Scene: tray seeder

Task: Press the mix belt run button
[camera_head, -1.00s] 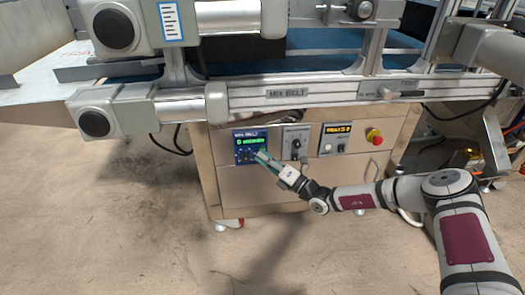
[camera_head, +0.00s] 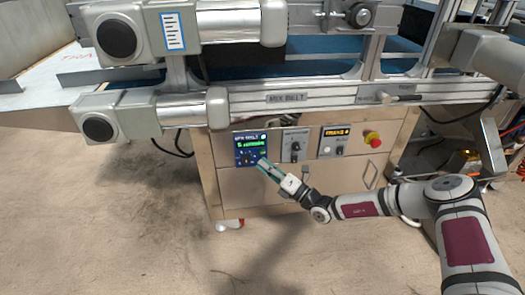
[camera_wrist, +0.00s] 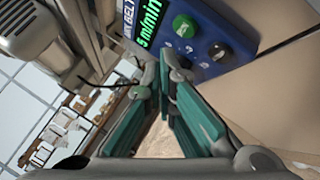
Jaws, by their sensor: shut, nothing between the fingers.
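The blue mix belt panel (camera_head: 240,158) is on the front of the beige cabinet, with a lit green readout. In the wrist view the panel (camera_wrist: 205,69) fills the top middle, tilted. It carries a round green button (camera_wrist: 184,25) and a dark round button or knob (camera_wrist: 218,50). My gripper (camera_head: 261,162) is at the panel's lower right corner in the head view.
To the right on the cabinet (camera_head: 245,190) are a grey knob panel (camera_head: 296,145), a panel with an amber readout (camera_head: 335,140) and a red emergency stop (camera_head: 372,138). The conveyor frame with its motor housings (camera_head: 100,117) overhangs above. The floor in front is clear.

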